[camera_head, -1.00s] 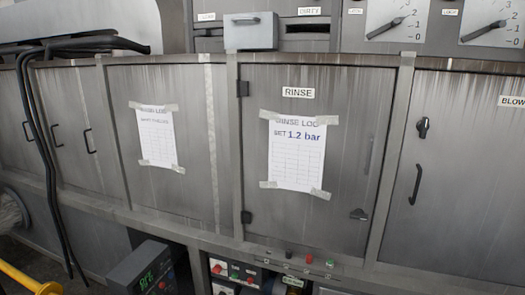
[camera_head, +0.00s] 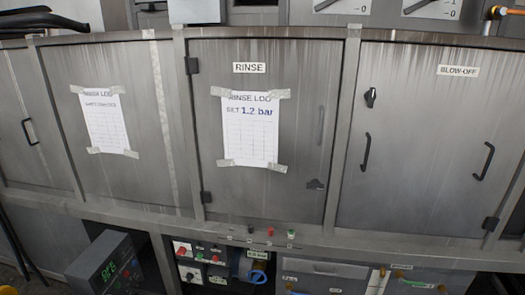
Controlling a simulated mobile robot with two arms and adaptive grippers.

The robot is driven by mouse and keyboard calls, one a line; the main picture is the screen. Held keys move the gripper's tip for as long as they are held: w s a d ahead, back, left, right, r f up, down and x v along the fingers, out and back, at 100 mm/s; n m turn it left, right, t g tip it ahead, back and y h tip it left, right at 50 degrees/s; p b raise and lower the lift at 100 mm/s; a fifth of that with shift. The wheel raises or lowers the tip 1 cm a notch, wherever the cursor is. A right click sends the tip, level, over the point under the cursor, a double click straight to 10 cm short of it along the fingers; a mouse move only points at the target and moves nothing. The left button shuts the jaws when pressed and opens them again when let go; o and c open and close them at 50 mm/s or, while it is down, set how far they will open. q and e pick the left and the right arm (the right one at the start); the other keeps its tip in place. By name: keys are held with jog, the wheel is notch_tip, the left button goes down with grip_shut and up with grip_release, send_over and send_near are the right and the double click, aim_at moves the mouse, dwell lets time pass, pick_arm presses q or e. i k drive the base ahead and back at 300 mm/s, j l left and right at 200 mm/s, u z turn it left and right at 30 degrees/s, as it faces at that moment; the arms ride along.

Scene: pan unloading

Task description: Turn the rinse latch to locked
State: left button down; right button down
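The rinse door (camera_head: 215,190) is a grey metal panel with a "RINSE" label (camera_head: 249,68) at its top. It looks closed in its frame. The rinse latch (camera_head: 315,184) is a small dark knob low on the door's right side. It appears to lie roughly sideways, but it is too small to read its exact setting. A pale vertical handle (camera_head: 320,125) sits above it. A taped paper sheet (camera_head: 250,130) on the door reads "RINSE LOG SET 1.2 bar". Neither gripper shows in the head view.
The blow-off door (camera_head: 430,130) to the right has a dark upright latch (camera_head: 371,97) and two black handles. The door fronts are unobstructed.

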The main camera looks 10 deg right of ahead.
aim_at(314, 185)
jog(key=i+z, duration=0.1)
jog(key=z, duration=0.7)
